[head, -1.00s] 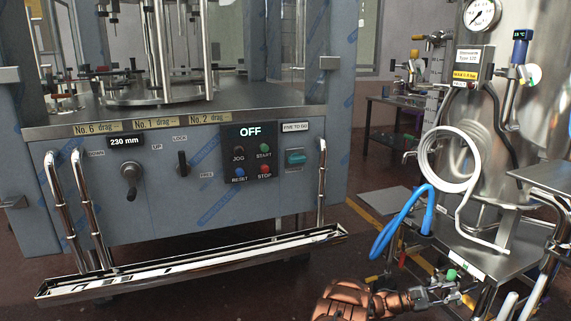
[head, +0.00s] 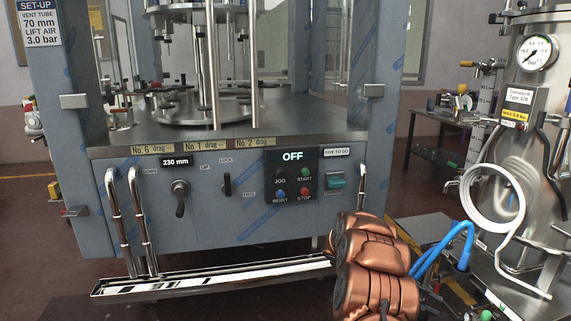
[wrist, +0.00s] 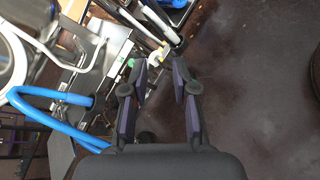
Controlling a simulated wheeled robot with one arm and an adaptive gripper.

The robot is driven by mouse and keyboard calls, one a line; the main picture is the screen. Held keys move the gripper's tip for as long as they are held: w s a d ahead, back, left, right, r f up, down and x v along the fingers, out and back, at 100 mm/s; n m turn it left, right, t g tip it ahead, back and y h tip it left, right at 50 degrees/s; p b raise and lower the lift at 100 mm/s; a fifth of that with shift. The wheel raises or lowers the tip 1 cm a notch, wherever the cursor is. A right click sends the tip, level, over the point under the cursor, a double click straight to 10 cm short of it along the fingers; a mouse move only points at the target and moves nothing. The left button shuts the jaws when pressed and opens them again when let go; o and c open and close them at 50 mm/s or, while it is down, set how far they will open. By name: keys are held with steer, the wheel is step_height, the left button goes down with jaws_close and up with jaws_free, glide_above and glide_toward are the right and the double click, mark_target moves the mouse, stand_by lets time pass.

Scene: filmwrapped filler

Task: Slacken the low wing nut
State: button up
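I cannot make out a low wing nut in either view. The grey filler machine (head: 225,225) stands at left and centre in the head view, with a crank handle (head: 180,198) and a small black lever (head: 227,184) on its front panel. My gripper (wrist: 157,75) shows in the wrist view with its two dark fingers apart and nothing between them. It points over the dark floor beside metal frame parts and fittings. In the head view my copper arm covers the lower right of the machine, and the gripper itself cannot be made out.
A steel drip tray (head: 215,276) juts from the machine's base. At right stand a steel vessel with a pressure gauge (head: 535,53), a coiled white hose (head: 472,198) and a blue hose (head: 445,245). The blue hose also crosses the wrist view (wrist: 50,96). Floor is open at left.

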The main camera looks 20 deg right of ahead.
steer(key=s+a+r+t+y+p, duration=0.2)
steer(key=a+r+p, duration=0.3)
steer(key=a+r, duration=0.55)
steer(key=s+a+r+t+y+p, duration=0.15)
steer(key=a+r+p, duration=0.35)
steer(key=a+r, duration=0.55)
steer(key=s+a+r+t+y+p, duration=0.1)
steer(key=s+a+r+y+p, duration=0.1)
steer(key=a, duration=0.6)
steer(key=s+a+r+m+t+y+p, duration=0.1)
steer(key=s+a+r+y+p, duration=0.1)
steer(key=s+a+r+p, duration=0.3)
steer(key=s+a+r+t+y+p, duration=0.2)
steer(key=s+a+r+p, duration=0.2)
steer(key=a, duration=0.7)
steer(key=s+r, duration=0.2)
steer(key=s, duration=0.2)
steer(key=shift+s+r+m, duration=0.35)
steer(key=shift+r+m, duration=0.05)
steer(key=shift+d, duration=0.15)
